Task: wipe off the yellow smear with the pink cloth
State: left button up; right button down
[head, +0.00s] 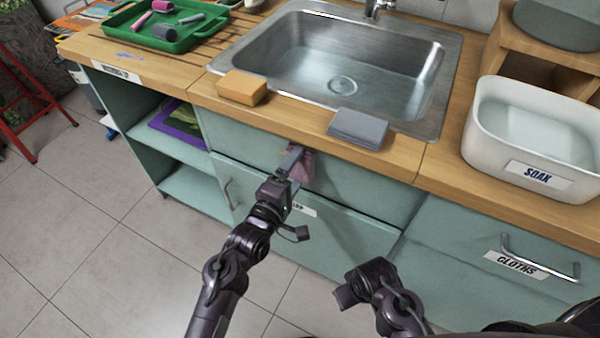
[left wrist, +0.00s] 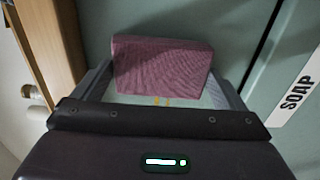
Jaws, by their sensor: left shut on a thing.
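The pink cloth (head: 303,167) is in my left gripper (head: 291,160), in front of the drawer fronts below the sink. In the left wrist view the cloth (left wrist: 163,65) is a folded block between the fingers, close to the green cabinet front; I cannot tell whether it touches. The smear is not visible in the head view, where arm and cloth cover part of the front. My right gripper (head: 346,297) is low at the bottom, its fingers unclear.
An orange sponge (head: 242,88) and grey cloth (head: 357,129) lie at the front edge of the sink (head: 345,60). A white SOAK tub (head: 530,140) stands right, a green tray (head: 165,35) left. A CLOTHS drawer handle (head: 540,260) juts out at right.

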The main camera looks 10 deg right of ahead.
pick_arm(q)
jog(key=shift+w+a+p, duration=0.2)
jog(key=shift+w+a, duration=0.45)
jog(key=shift+a, duration=0.25)
jog(key=shift+w+a+p, duration=0.2)
jog(key=shift+w+a, duration=0.5)
jog(key=shift+a, duration=0.2)
jog(key=shift+w+a+p, duration=0.2)
jog(key=shift+w+a, duration=0.45)
jog(key=shift+a, duration=0.25)
jog(key=shift+s, duration=0.1)
jog(key=shift+s+a+p, duration=0.4)
jog(key=shift+s+p, duration=0.05)
jog(key=shift+p, duration=0.25)
jog(key=shift+p+v, duration=1.3)
jog(key=shift+v, duration=1.05)
